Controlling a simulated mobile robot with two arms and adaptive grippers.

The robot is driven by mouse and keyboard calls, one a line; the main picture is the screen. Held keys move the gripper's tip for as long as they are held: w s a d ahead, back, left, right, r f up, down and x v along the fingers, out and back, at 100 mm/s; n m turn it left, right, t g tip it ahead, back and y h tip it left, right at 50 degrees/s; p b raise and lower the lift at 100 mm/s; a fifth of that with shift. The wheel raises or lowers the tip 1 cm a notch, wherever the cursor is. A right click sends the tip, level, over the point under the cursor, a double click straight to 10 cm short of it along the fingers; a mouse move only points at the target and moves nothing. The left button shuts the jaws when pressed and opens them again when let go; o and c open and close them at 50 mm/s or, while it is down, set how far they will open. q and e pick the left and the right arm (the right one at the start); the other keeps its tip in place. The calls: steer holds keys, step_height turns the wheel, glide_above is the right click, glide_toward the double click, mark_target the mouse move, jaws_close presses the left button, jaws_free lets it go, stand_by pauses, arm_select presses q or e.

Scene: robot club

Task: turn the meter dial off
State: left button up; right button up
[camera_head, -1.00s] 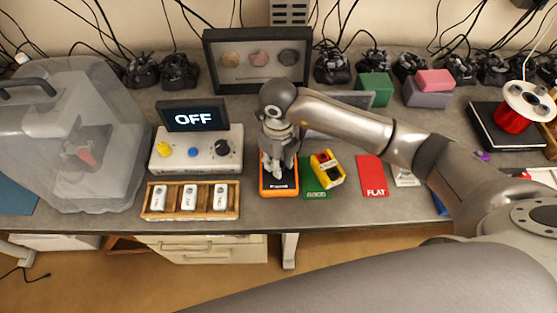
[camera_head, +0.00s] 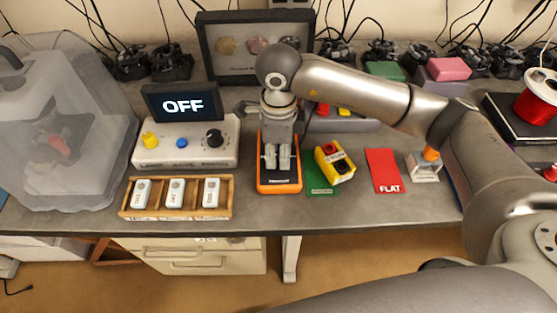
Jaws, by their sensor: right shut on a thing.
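The orange-edged meter (camera_head: 280,188) lies flat on the grey bench, left of the green card. My right gripper (camera_head: 277,166) points down over the middle of the meter. Its two fingers are close together and shut on the meter dial, which they hide along with much of the meter's face. The dial's pointer and setting cannot be seen. My left gripper is not in view.
A white control box (camera_head: 190,150) with a screen reading OFF (camera_head: 183,106) stands left of the meter. A wooden tray (camera_head: 126,208) of white pieces lies before it. Right are a yellow switch box (camera_head: 335,162), green card (camera_head: 318,178) and red FLAT card (camera_head: 382,168).

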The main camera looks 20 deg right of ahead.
mark_target(279, 156)
steer(key=shift+n+b, duration=0.8)
steer(key=o, duration=1.1)
steer(key=shift+c, duration=0.2)
step_height(279, 156, up, 12)
